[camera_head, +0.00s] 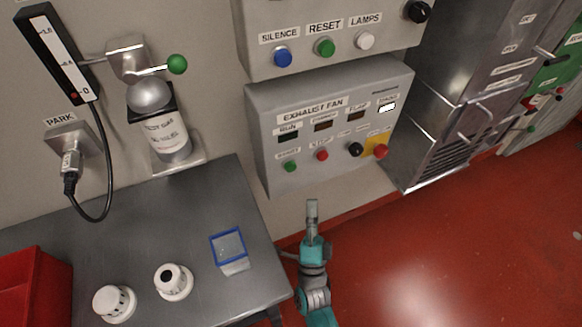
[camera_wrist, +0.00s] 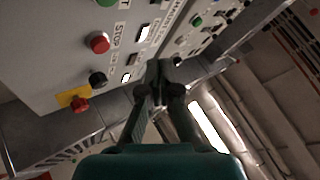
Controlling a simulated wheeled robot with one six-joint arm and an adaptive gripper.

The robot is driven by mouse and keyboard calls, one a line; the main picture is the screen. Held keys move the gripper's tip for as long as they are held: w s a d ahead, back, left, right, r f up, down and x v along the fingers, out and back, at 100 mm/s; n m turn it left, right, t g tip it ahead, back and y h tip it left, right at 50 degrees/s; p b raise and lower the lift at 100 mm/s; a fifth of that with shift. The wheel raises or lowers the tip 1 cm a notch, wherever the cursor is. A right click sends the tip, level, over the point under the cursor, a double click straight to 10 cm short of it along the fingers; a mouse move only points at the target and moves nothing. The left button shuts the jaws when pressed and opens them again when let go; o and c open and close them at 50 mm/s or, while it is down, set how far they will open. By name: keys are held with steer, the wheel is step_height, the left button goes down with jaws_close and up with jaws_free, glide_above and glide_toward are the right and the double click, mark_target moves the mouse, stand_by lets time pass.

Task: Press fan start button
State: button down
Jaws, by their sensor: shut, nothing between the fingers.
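The grey exhaust fan panel (camera_head: 335,175) is on the wall in the head view. Its green start button (camera_head: 290,166) is at the lower left, left of the red stop button (camera_head: 322,155). In the wrist view, the green button (camera_wrist: 106,2) is cut by the top edge, with the red stop button (camera_wrist: 99,42) below it. My gripper (camera_head: 312,204) appears below the panel in the head view, apart from the start button. In the wrist view my gripper (camera_wrist: 162,70) is shut and empty, right of the buttons. Its exact distance from the panel is unclear.
A black knob (camera_head: 355,149) and a red button on yellow (camera_head: 381,152) are at the panel's right. An upper panel (camera_head: 340,20) has silence, reset and lamps buttons. A grey table (camera_head: 100,240) with detectors stands at left. Red floor (camera_head: 450,240) is open at right.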

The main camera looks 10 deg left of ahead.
mark_target(294, 165)
steer(key=w+a, duration=0.5)
steer(key=w, duration=0.2)
stand_by(0.4)
steer(key=shift+w, duration=0.15)
stand_by(1.2)
steer(key=shift+w+a, duration=0.15)
steer(key=shift+w, duration=0.15)
steer(key=shift+w+a, duration=0.4)
steer(key=shift+w, duration=0.15)
stand_by(1.1)
steer(key=shift+s, duration=0.1)
stand_by(0.3)
steer(key=shift+s+d, duration=0.6)
steer(key=shift+s, duration=0.2)
steer(key=shift+s+d, duration=0.7)
steer(key=shift+s, duration=0.35)
steer(key=shift+s+d, duration=0.7)
steer(key=shift+s, duration=0.35)
